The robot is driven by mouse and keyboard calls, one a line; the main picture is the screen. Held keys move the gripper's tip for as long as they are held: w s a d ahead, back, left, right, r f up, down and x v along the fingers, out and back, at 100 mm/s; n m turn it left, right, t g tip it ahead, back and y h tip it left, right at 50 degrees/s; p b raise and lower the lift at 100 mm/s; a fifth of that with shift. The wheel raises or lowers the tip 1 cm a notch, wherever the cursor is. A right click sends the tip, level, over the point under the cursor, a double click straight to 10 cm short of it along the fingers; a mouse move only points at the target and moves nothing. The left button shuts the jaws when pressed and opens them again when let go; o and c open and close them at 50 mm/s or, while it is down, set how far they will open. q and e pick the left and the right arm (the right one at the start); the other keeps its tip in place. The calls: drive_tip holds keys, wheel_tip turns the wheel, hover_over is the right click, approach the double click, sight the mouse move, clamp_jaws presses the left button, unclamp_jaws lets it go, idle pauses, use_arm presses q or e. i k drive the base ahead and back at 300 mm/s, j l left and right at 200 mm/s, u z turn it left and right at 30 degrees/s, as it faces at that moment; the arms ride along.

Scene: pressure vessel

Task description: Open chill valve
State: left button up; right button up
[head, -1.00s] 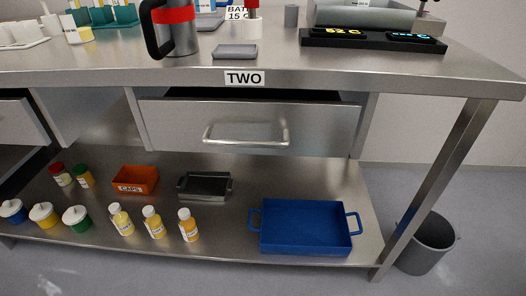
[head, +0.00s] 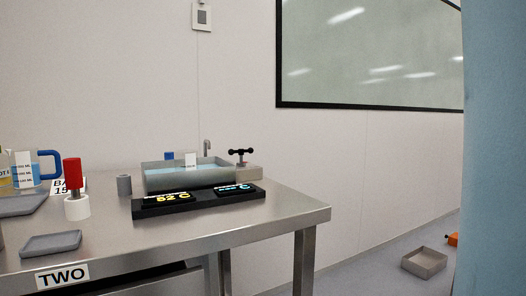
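A small black cross-handled valve (head: 240,154) stands on a grey block at the right end of a water bath (head: 188,179) on the steel table. It is probably the chill valve, but no label on it is readable. A thin metal spout rises behind the bath. In front of the bath is a black panel (head: 197,203) with two displays, one yellow reading 52 C and one blue that is hard to read. Neither of my grippers shows in the head view.
The steel table (head: 250,226) marked TWO carries a red-handled tool (head: 74,187) on a white base, a grey tray (head: 51,244), a grey cylinder (head: 124,186) and a blue-handled jug (head: 35,170). A grey bin (head: 424,262) lies on the floor at right. A blue surface fills the right edge.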

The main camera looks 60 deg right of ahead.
sight(241, 152)
drive_tip(key=z, duration=1.65)
